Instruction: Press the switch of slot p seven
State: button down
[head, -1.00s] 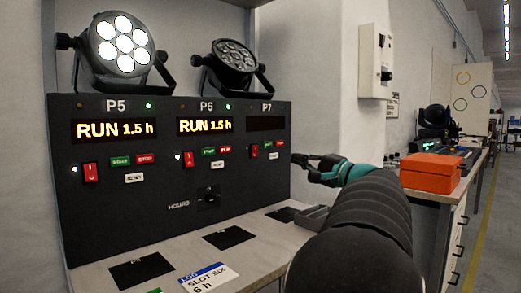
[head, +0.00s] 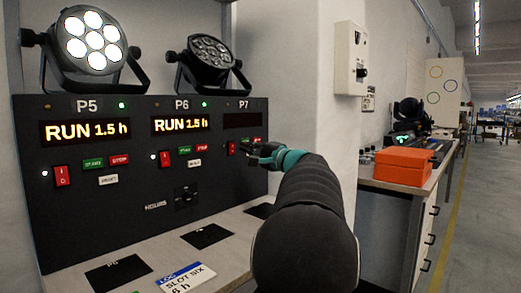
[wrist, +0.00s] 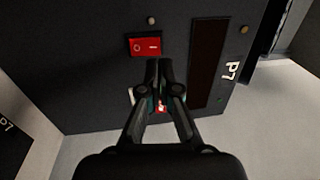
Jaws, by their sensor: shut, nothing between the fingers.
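The P7 section is at the right end of the dark panel (head: 100,210), with an unlit display (head: 242,121). Its red rocker switch (head: 231,148) shows just left of my fingertips; in the wrist view the red switch (wrist: 145,45) lies just beyond and slightly left of them. My gripper (head: 243,148) is shut and empty in front of the P7 controls; its closed fingertips also show in the wrist view (wrist: 160,64). The fingers partly cover the small P7 buttons. I cannot tell whether the fingertips touch the panel.
P5 and P6 displays (head: 180,124) read RUN 1.5 h. A lit par can (head: 90,42) and an unlit one (head: 209,62) stand on top. A wall pillar (head: 300,80) and a bench with an orange box (head: 403,166) are to the right.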

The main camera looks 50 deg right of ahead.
aim_at(235, 143)
jog(key=shift+w+r, duration=0.2)
jog(key=shift+w, duration=1.3)
jog(key=shift+w+r, duration=0.1)
jog(key=shift+w, duration=0.2)
jog(key=s+r+b, duration=0.2)
jog(key=s, duration=1.2)
jog(key=shift+b, duration=0.35)
